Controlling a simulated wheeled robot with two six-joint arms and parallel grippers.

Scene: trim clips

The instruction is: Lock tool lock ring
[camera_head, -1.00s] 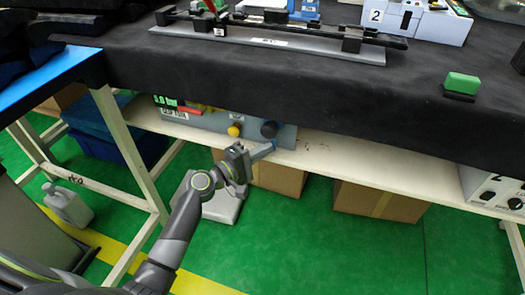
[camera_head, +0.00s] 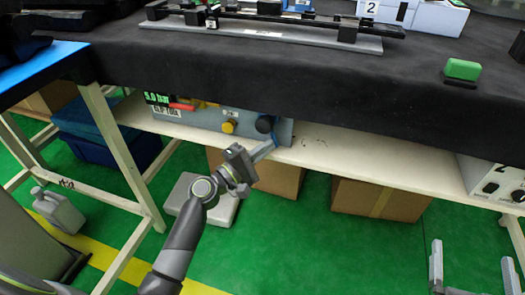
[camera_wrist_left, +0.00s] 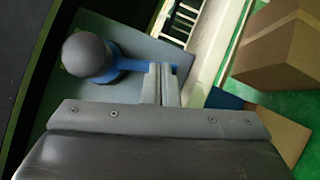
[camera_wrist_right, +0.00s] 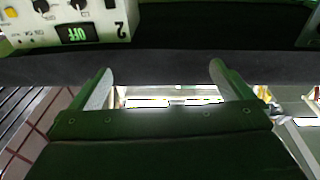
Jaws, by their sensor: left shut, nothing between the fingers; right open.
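A grey-blue box (camera_head: 205,118) sits on the shelf under the table. On its right end is a dark round knob (camera_head: 265,124), and the left wrist view shows this ball (camera_wrist_left: 87,54) with a blue ring and lever (camera_wrist_left: 133,66) around its base. I take the blue part as the lock ring. My left gripper (camera_head: 272,146) is at the box's right end, just below the knob. In the left wrist view its fingers (camera_wrist_left: 160,72) are shut at the lever's outer end, with nothing between them; contact is unclear. My right gripper (camera_head: 472,252) is open and empty at lower right.
A yellow knob (camera_head: 229,127) is on the box. The white shelf (camera_head: 350,165) runs under the black-covered table (camera_head: 300,75). Cardboard boxes (camera_head: 375,199) stand below. A white control unit (camera_head: 492,180) is at right; the right wrist view shows one reading OFF (camera_wrist_right: 78,33).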

